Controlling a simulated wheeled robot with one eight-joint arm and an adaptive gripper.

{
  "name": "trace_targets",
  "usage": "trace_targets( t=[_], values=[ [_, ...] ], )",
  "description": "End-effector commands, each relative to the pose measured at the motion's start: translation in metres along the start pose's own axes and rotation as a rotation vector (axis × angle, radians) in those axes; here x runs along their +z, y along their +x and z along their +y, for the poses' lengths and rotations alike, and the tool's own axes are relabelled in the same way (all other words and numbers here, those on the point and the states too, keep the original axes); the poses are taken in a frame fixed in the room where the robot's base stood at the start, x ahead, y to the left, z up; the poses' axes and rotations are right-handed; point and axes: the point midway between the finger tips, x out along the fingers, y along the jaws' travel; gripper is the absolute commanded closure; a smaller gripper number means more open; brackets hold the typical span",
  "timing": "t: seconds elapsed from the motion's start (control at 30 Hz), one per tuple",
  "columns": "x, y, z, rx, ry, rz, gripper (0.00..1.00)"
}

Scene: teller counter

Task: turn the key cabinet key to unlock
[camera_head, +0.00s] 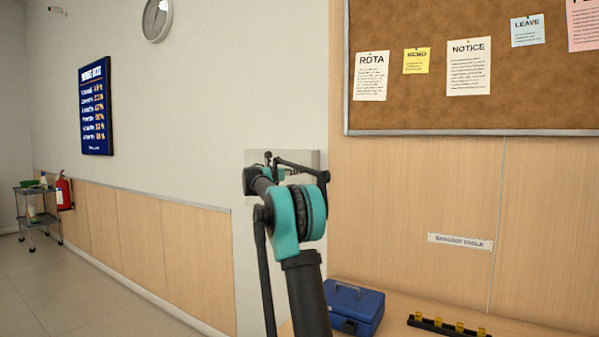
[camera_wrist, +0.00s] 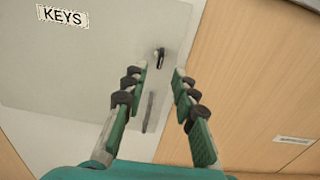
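The key cabinet (camera_wrist: 100,60) is a pale grey box on the wall with a "KEYS" label at its upper left in the wrist view. A small dark key (camera_wrist: 160,56) sits in its door near the right edge. My gripper (camera_wrist: 162,72) is open, its two fingers on either side of the key's line and apart from each other. The key shows between and just beyond the fingertips; I cannot tell whether they touch it. In the head view the cabinet (camera_head: 311,160) is mostly hidden behind my arm, and the key is hidden.
A blue cash box (camera_head: 354,304) and a dark strip with yellow pieces (camera_head: 449,327) lie on the counter below right of my arm. A cork board (camera_head: 430,95) hangs above. A trolley (camera_head: 38,212) and fire extinguisher (camera_head: 64,191) stand far left.

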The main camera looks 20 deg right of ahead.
Motion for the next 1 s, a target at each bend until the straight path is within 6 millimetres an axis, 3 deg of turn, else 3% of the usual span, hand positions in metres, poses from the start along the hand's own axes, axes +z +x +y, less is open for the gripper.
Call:
trace_targets(
  t=[0.2, 0.4, 0.87, 1.0],
  values=[
    [0.0, 0.043, 0.0, -0.002, 0.001, 0.0, 0.72],
    [0.0, 0.068, 0.0, -0.001, 0.001, 0.0, 0.72],
    [0.0, 0.077, 0.0, 0.0, 0.001, 0.0, 0.72],
    [0.0, 0.077, 0.0, 0.0, 0.001, 0.0, 0.9]
  ],
)
